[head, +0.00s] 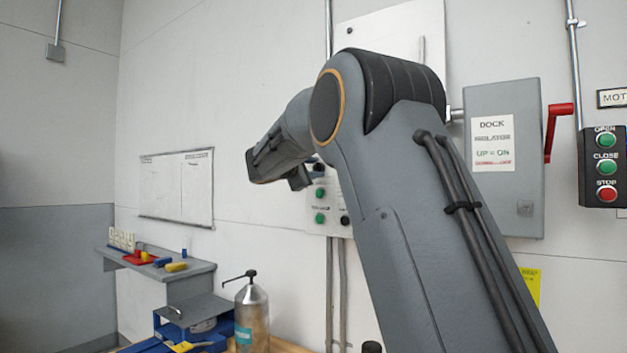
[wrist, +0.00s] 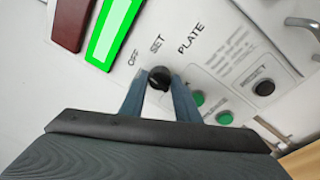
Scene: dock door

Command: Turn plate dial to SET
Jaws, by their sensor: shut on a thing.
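The plate dial (wrist: 158,76) is a round black knob on a white panel, with the printed words OFF, SET and PLATE beside it in the wrist view. My gripper (wrist: 157,82) is shut on the dial, one blue-grey finger on each side. I cannot make out clearly which word the dial's pointer faces. In the head view the panel (head: 319,230) is mostly hidden behind my arm, and the dial cannot be picked out there.
A lit green lamp (wrist: 114,32) and a dark red lamp (wrist: 73,22) are beside the dial. Green buttons (wrist: 224,118) and a black RESET knob (wrist: 264,88) are close to my right finger. The dock isolator box (head: 503,205) with its red lever (head: 553,130) is right of my arm.

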